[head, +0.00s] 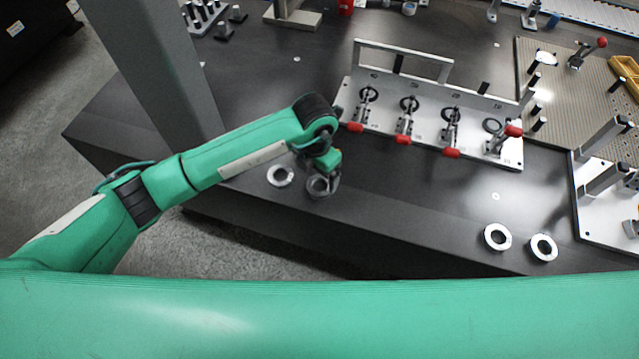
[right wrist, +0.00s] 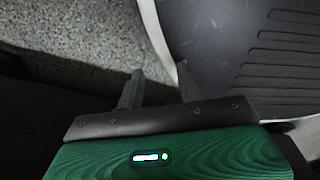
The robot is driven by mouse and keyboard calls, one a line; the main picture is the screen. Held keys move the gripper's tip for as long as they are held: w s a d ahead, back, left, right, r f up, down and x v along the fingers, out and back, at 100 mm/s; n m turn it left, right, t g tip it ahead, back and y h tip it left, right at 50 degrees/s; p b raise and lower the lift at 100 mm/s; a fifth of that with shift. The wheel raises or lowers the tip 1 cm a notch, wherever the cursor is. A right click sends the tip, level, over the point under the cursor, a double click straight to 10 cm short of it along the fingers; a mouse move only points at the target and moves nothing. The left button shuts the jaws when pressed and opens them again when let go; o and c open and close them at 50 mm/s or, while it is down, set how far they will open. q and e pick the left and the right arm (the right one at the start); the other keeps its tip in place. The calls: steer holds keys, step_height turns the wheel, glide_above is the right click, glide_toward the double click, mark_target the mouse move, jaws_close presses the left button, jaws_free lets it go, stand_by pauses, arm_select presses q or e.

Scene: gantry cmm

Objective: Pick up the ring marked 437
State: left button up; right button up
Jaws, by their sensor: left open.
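Two grey metal rings lie on the dark table near its front left edge: a left ring (head: 280,175) and a right ring (head: 319,191). Two more pale rings lie at the front right, one at left (head: 487,238) and one at right (head: 534,249). No marking is readable on any ring, so I cannot tell which is 437. My left gripper (head: 323,179) is open, pointing down at the ring right of the leftmost one and partly covering it. I cannot tell whether it touches. My right gripper (right wrist: 158,88) is open and empty in the right wrist view.
A grey fixture (head: 380,122) with several red-handled toggle clamps stands behind the left rings. A perforated plate (head: 555,85) and another fixture plate (head: 590,205) are at right. A grey column (head: 155,65) rises at left. The table between the ring pairs is clear.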

mark_target(320, 189)
arm_select(q)
steer(key=shift+d+f, duration=0.15)
steer(key=shift+f, duration=0.35)
steer(key=f, duration=0.1)
steer(key=f+p, duration=0.1)
steer(key=f, duration=0.2)
steer(key=shift+w+d+f, duration=0.25)
steer(key=shift+d+f, duration=0.05)
steer(key=shift+f, duration=0.05)
steer(key=c, duration=1.3)
steer(key=shift+c, duration=0.3)
arm_select(e)
steer(key=shift+s+a+r, duration=0.1)
steer(key=shift+s+r, duration=0.1)
steer(key=shift+s, duration=0.3)
steer(key=shift+s, duration=0.1)
